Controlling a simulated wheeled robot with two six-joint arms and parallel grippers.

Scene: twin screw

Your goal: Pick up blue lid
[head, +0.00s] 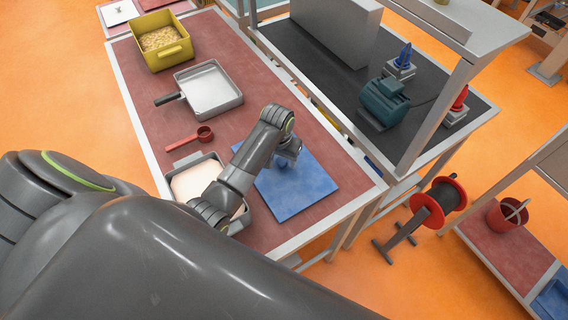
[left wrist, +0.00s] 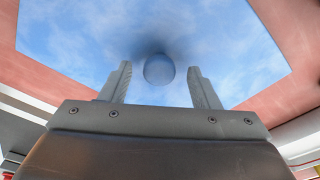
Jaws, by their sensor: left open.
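The blue lid (head: 312,193) is a flat blue square lying on the red table top near its right end. In the left wrist view the blue lid (left wrist: 235,45) fills most of the picture, with a round blue knob (left wrist: 158,69) at its middle. My left gripper (head: 287,160) is over the lid, pointing down. In the left wrist view my left gripper (left wrist: 160,75) is open, and the knob shows between its two fingers with a gap on each side. I cannot tell how far the fingertips are above the lid. My right gripper is not in view.
A pale-filled tray (head: 181,183) stands left of the lid, partly behind my arm. A red scoop (head: 190,138), a grey pan (head: 211,91) and a yellow pot (head: 161,41) stand farther back. A dark-topped shelf bench (head: 330,73) borders the table on the right.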

